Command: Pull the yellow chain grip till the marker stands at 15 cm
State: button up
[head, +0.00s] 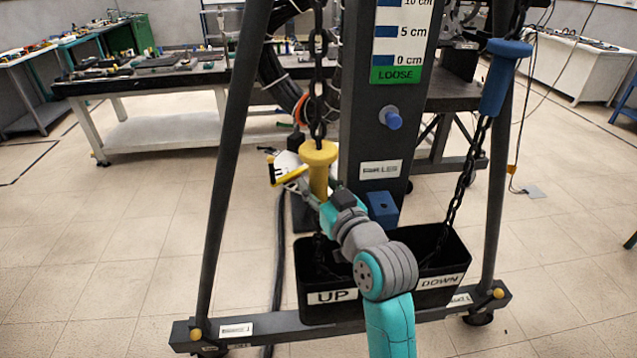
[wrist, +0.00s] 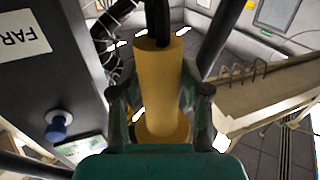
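The yellow chain grip (head: 319,166) hangs on the dark chain left of the grey post. My gripper (head: 318,196) is at its lower part. In the wrist view the yellow grip (wrist: 160,85) stands between the two fingers of my gripper (wrist: 160,85), which appear closed against its sides. The scale plate (head: 402,40) on the post reads 0 cm, 5 cm and 10 cm above a green LOOSE band (head: 395,75). The plate is cut off at the top, and I cannot see a marker on the part in view.
A blue chain grip (head: 502,75) hangs on the right chain. A black bin (head: 440,250) labelled UP and DOWN stands below. A blue knob (head: 391,118) sticks out of the post. Frame legs (head: 226,170) stand on both sides. The floor at left is clear.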

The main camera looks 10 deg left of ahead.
jog(key=shift+o, duration=0.3)
jog(key=shift+r, duration=0.1)
jog(key=v, duration=1.2)
jog(key=s+d+f+m+h, duration=0.3)
jog(key=s+d+f, duration=0.4)
jog(key=f, duration=0.3)
jog(key=s+d+f+m+h, duration=0.25)
jog(key=s+d+f, duration=0.4)
jog(key=f, duration=0.45)
jog(key=s+d+f+h, duration=0.1)
jog(key=s+d+h, duration=0.1)
jog(key=s, duration=1.1)
jog(key=s+d+f+m+h, duration=0.1)
jog(key=s+d, duration=0.3)
jog(key=s, duration=0.9)
jog(key=shift+s+d+f+h, duration=0.15)
jog(key=shift+f+h, duration=0.15)
jog(key=shift+h, duration=0.45)
